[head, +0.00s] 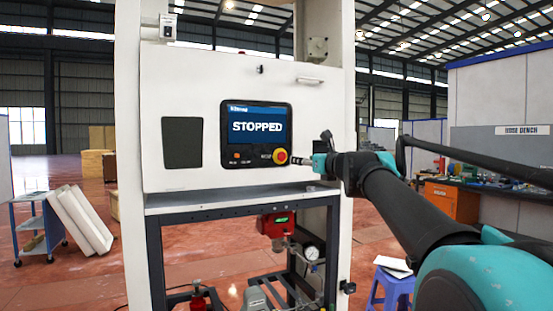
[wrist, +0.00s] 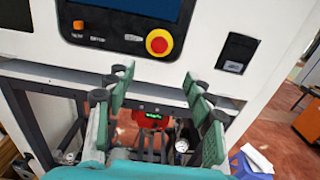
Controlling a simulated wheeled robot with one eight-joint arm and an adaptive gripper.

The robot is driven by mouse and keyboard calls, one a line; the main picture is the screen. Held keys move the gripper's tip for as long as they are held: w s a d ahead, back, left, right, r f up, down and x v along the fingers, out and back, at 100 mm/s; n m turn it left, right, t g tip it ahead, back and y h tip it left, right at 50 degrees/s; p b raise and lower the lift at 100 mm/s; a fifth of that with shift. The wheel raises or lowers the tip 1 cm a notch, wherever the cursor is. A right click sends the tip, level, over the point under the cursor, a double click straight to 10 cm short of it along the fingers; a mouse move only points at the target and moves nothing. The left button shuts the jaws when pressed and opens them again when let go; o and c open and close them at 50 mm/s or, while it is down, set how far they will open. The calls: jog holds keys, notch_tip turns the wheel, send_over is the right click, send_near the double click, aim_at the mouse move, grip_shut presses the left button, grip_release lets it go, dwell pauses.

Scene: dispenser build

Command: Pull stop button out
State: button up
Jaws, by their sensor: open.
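The stop button (head: 280,157) is a red knob on a yellow ring, at the lower right of the dark control panel (head: 256,106). The panel's screen (head: 256,124) reads "STOPPED". In the wrist view the stop button (wrist: 158,42) is at the upper middle, beyond the fingertips and in line with the gap between them. My gripper (wrist: 155,75) is open and empty, with its two green fingers apart. In the head view my gripper (head: 306,160) is just right of the button; contact with it cannot be made out there.
The panel is set in a white cabinet (head: 210,75) with a ledge below it. An orange button (wrist: 78,24) is left of the stop button. Under the ledge are a red device (head: 277,224) and a gauge (head: 311,253). A blue stool (head: 393,289) stands at the right.

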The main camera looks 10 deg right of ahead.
aim_at(282, 157)
jog(key=x, duration=1.5)
jog(key=shift+w+a+f, duration=0.1)
jog(key=shift+w+a, duration=0.05)
jog(key=shift+w, duration=0.15)
jog(key=shift+c, duration=0.4)
grip_shut()
